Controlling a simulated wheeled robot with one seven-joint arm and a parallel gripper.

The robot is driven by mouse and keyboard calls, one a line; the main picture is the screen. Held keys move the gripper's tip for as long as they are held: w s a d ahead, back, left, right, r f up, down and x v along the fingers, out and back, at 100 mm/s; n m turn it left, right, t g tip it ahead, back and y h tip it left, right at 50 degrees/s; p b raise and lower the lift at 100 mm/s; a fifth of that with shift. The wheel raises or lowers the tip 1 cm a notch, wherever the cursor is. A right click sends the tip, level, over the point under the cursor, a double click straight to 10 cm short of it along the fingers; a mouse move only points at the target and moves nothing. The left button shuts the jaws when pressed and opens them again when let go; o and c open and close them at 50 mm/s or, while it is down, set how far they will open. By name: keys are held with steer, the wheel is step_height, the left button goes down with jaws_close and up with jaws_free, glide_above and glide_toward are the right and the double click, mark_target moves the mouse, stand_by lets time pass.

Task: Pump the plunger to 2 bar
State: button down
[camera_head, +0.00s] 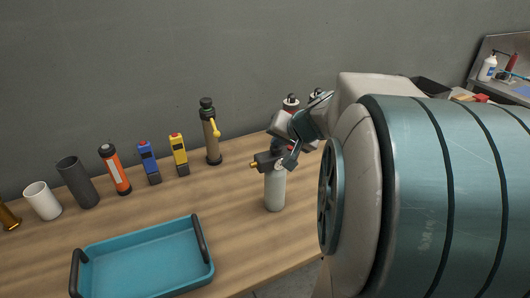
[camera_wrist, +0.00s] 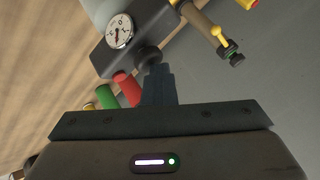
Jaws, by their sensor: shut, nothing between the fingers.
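A pressure sprayer with a pale bottle (camera_head: 275,190) stands upright on the wooden bench. It has a dark head and a brass nozzle (camera_head: 254,165) pointing left. In the wrist view, its round white gauge (camera_wrist: 119,31) faces the camera, with a needle too small to read surely. The round black plunger knob (camera_wrist: 149,56) sticks out of the dark head. My gripper (camera_wrist: 157,72) is shut and empty, its fingertips at the knob; I cannot tell whether they touch it. In the head view my wrist partly hides the sprayer's top.
A blue tray (camera_head: 76,257) lies at the front left. Along the wall stand a white cup (camera_head: 43,201), a dark cylinder (camera_head: 78,183), an orange flashlight (camera_head: 115,170), blue (camera_head: 149,163) and yellow (camera_head: 179,156) devices, and a tan cylinder with yellow handle (camera_head: 210,135).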

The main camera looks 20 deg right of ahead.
mark_target(278, 148)
steer(key=shift+s+a+f, duration=0.1)
steer(key=shift+s+f, duration=0.05)
steer(key=shift+f, duration=0.45)
steer(key=shift+s+f+b, duration=0.1)
steer(key=shift+f+b, duration=0.4)
steer(key=shift+b, duration=0.4)
steer(key=shift+a+b, duration=0.1)
steer(key=shift+b, duration=0.2)
steer(key=shift+r, duration=0.1)
steer(key=shift+w+r+p, duration=0.15)
steer(key=shift+r+p, duration=0.85)
steer(key=shift+r, duration=0.6)
steer(key=shift+w+r+p, duration=0.15)
steer(key=shift+r+p, duration=0.85)
steer(key=shift+r, duration=0.55)
